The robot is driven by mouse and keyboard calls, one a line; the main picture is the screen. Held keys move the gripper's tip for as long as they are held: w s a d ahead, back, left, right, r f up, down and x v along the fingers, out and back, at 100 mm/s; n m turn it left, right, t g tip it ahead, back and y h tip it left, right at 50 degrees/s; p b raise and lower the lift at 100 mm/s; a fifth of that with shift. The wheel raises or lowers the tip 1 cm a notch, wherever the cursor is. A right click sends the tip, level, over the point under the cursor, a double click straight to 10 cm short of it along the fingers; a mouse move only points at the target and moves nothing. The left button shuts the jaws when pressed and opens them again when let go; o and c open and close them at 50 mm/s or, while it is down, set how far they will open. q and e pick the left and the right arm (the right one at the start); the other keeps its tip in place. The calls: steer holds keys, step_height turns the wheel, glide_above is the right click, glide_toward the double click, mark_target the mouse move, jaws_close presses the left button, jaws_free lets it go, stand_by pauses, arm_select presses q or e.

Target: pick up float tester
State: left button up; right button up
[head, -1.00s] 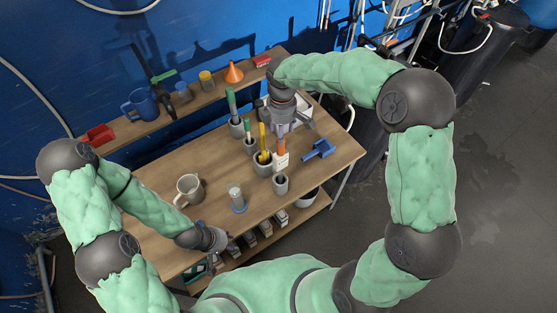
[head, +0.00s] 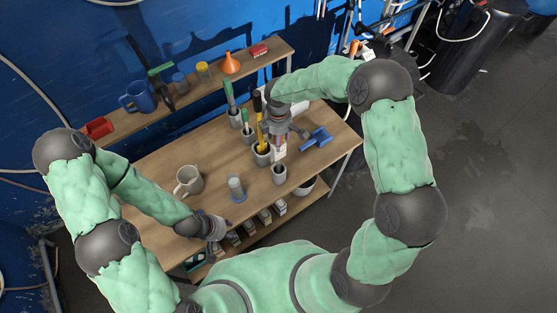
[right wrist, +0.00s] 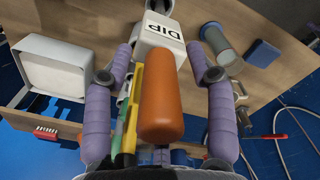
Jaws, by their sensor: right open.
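An orange-handled tool (right wrist: 161,105), which I take for the float tester, stands upright with a white block marked "DIP" (right wrist: 160,32) at its far end. In the head view the white block (head: 279,152) shows just below my right gripper (head: 279,138), which hides most of the handle. In the right wrist view my right gripper (right wrist: 166,75) is open, its purple fingers on either side of the handle with gaps. A grey cup (head: 279,174) stands under the block. My left gripper (head: 215,232) is over the table's front edge; its jaws are unclear.
A grey holder (head: 261,159) with a yellow-handled tool is close to the left of my right gripper. Green-handled tools stand behind it. A blue tool (head: 318,137) lies to the right. A beige mug (head: 189,181) and a grey cylinder on a blue base (head: 236,188) are at left.

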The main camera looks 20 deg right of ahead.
steer(key=shift+f, duration=0.1)
jaws_close()
stand_by(0.3)
